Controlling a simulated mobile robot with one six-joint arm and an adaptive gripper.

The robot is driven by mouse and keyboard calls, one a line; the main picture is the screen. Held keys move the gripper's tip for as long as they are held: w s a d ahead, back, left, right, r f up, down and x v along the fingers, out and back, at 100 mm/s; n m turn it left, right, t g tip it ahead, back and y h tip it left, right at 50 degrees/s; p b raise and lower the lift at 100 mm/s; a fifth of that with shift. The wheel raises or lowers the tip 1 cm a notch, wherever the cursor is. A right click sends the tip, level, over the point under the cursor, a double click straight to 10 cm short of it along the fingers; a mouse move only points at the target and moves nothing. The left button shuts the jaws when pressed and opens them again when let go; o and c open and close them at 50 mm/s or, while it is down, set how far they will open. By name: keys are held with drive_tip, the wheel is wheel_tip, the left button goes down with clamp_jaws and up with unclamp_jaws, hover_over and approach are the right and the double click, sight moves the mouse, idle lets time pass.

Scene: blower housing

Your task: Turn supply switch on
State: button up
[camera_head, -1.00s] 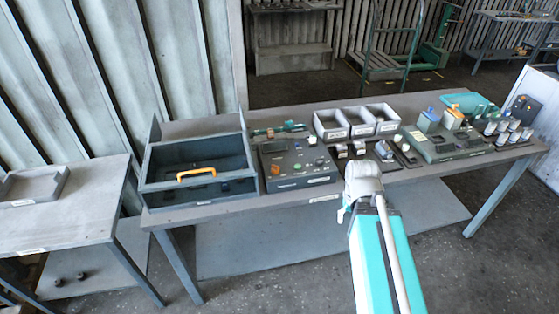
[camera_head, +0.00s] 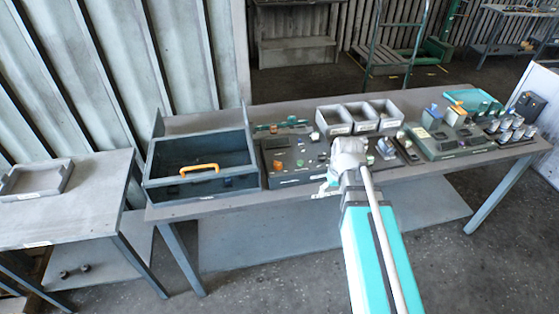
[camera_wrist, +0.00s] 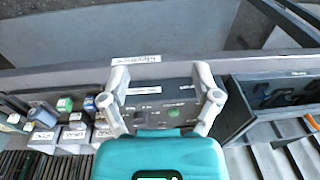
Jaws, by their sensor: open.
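A dark control box (camera_head: 292,160) stands on the bench, right of the open drawer unit. Its top carries an orange knob (camera_head: 277,165) and several small buttons and switches. In the wrist view the control box (camera_wrist: 160,98) shows between my fingers, with a green button (camera_wrist: 173,113) and pale labels too small to read. I cannot tell which control is the supply switch. My gripper (camera_head: 326,188) is at the front right of the box in the head view. In the wrist view my gripper (camera_wrist: 161,72) is open, with nothing held; its teal body hides part of the panel.
Small blocks (camera_wrist: 73,133) lie beside the panel. A green-grey fixture (camera_head: 450,143) is at the right. A side table (camera_head: 80,205) stands left.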

sight(278, 162)
drive_tip(key=w+a+r+n+y+p, duration=0.1)
drive_tip(key=w+a+r+n+p, duration=0.1)
drive_tip(key=w+a, duration=0.5)
drive_tip(key=w+a+r+n+t+y+p, duration=0.1)
drive_tip(key=w+a+r+n+y+p, duration=0.1)
drive_tip(key=w+a+n, duration=0.4)
drive_tip(key=w+a+r, duration=0.1)
drive_tip(key=w, duration=0.2)
drive_tip(key=shift+w+r+n+t, duration=0.3)
drive_tip(key=shift+w+r+n, duration=0.05)
drive_tip(key=shift+r+n, duration=0.05)
drive_tip(key=shift+f, duration=0.15)
drive_tip(key=b+x, duration=1.3)
drive_tip(key=shift+a+f, duration=0.1)
drive_tip(key=shift+f, duration=0.15)
clamp_jaws()
